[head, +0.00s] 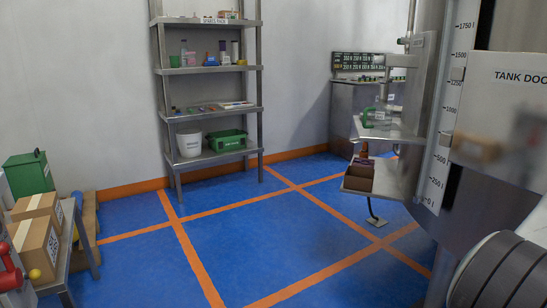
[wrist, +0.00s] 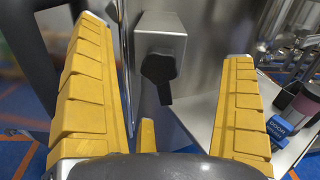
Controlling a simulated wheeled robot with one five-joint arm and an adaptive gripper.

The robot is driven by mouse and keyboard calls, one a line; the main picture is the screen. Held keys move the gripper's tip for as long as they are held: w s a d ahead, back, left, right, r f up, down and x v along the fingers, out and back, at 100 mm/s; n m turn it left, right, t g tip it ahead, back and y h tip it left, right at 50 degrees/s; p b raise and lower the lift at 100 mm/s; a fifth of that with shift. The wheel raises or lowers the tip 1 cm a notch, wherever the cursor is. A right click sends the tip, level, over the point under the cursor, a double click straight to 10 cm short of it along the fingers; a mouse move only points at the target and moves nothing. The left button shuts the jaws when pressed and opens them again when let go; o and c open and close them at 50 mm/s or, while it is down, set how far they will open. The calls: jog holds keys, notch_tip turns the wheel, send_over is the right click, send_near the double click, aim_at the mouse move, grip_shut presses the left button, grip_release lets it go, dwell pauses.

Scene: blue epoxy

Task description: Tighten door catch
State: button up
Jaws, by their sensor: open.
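In the wrist view, a black catch handle (wrist: 159,72) is mounted on a steel block (wrist: 160,42) on the face of a steel surface. I take it for the door catch. Its lever points down, tilted slightly. My gripper (wrist: 166,42) is open, with one yellow ribbed finger to the left of the handle and one to the right. The handle shows between the fingers, with gaps on both sides, and nothing is held. I cannot tell how far ahead it is. My gripper and the catch cannot be made out in the head view.
A steel tank with a level scale (head: 445,110) and a "TANK DOC" sign (head: 508,95) stands at right. A blue box (wrist: 279,128) lies right of my gripper. The blue floor's middle is clear.

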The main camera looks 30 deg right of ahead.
jog(key=shift+n, duration=0.6)
jog(key=shift+d, duration=0.2)
jog(key=shift+d+p, duration=0.7)
jog(key=shift+d, duration=0.15)
